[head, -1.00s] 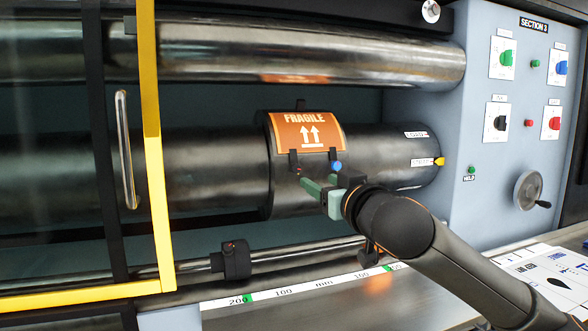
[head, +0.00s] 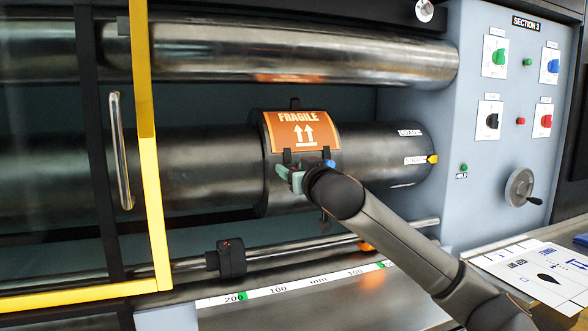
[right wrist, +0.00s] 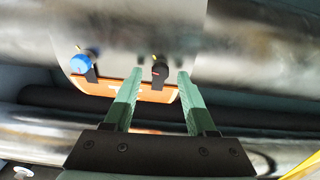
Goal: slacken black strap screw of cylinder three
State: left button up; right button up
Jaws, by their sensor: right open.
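The dark cylinder (head: 390,160) beside the panel marked SECTION 3 carries a band with an orange FRAGILE plate (head: 303,130). Two black straps hold the plate's lower edge. The black strap screw (right wrist: 160,70) shows in the right wrist view between the open fingertips of my right gripper (right wrist: 159,84); I cannot tell whether they touch it. The blue strap screw (right wrist: 82,63) is outside the fingers, to the left there. In the head view, the blue screw (head: 330,163) is just above my right gripper (head: 288,176), which hides the black screw. My left gripper is not in view.
A bright roller (head: 300,52) runs above the cylinder, and a rail with a black clamp (head: 231,258) lies below. A yellow-framed guard (head: 150,180) stands at left. The control panel (head: 480,210) with knobs and a handwheel (head: 519,187) is at right.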

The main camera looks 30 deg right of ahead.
jog(key=shift+c, duration=0.3)
grip_shut()
dwell(0.3)
